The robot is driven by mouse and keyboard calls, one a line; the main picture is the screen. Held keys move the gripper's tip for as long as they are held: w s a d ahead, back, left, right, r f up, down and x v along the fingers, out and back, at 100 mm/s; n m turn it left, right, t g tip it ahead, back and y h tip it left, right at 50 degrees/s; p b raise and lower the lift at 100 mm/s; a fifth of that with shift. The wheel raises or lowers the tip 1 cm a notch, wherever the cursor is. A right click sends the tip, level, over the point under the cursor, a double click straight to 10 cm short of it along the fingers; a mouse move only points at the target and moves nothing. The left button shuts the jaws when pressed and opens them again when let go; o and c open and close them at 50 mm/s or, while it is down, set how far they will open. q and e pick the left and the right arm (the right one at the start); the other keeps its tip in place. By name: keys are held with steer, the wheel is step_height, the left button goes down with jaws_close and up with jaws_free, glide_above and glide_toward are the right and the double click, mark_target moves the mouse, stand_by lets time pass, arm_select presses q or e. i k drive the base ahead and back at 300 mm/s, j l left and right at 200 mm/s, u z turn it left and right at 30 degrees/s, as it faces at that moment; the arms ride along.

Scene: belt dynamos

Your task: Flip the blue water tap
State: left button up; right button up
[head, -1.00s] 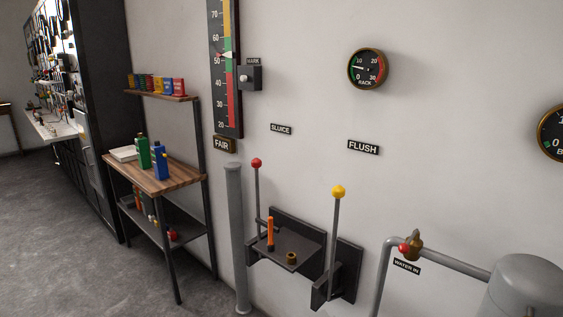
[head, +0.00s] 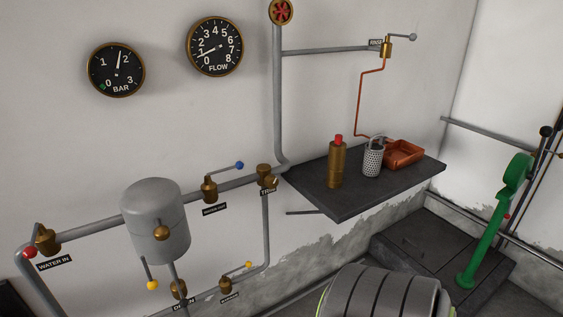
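The blue water tap is a brass valve (head: 209,190) on the grey wall pipe, right of the grey tank. Its lever runs to the right and slightly up from the valve and ends in a blue knob (head: 239,165). A small black label (head: 214,209) sits below it, too small to read surely. Neither of my grippers is in the head view.
The grey tank (head: 156,215) stands left of the tap. A red-knobbed WATER IN valve (head: 46,240) is far left. Yellow-knobbed valves (head: 178,288) (head: 226,284) sit below. A dark shelf (head: 345,200) juts out at right, and a grey ribbed drum (head: 385,295) fills the bottom.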

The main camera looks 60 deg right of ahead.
mark_target(239, 164)
steer(key=z, duration=1.6)
steer(key=i+u, duration=0.2)
